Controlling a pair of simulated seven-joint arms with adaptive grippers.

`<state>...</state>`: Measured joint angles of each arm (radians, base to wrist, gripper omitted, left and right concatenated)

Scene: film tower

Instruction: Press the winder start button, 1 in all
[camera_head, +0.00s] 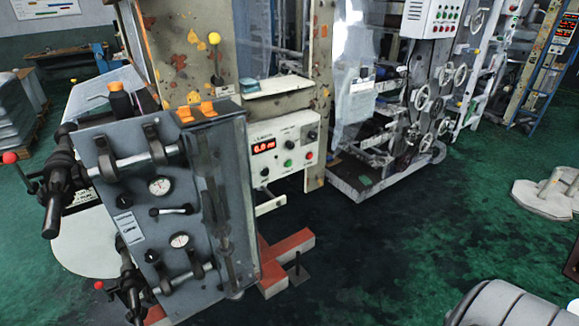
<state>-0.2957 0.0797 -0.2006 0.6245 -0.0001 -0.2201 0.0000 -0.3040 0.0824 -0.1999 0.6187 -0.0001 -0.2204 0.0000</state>
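A white control box (281,148) is fixed to the machine frame near the middle of the head view. It has a lit red display (264,147), several dark knobs, a green button (288,163) and a red button (309,156). The labels beside the buttons are too small to read, so I cannot tell for sure which one is the winder start button. Nothing touches the box face. Neither of my grippers shows in this view.
A grey panel (140,225) with gauges, clamps and red-knobbed levers stands left of the box. Red floor beams (288,243) lie below it. Another button box (432,18) hangs on the machine at upper right. The dark green floor in the middle is mostly clear.

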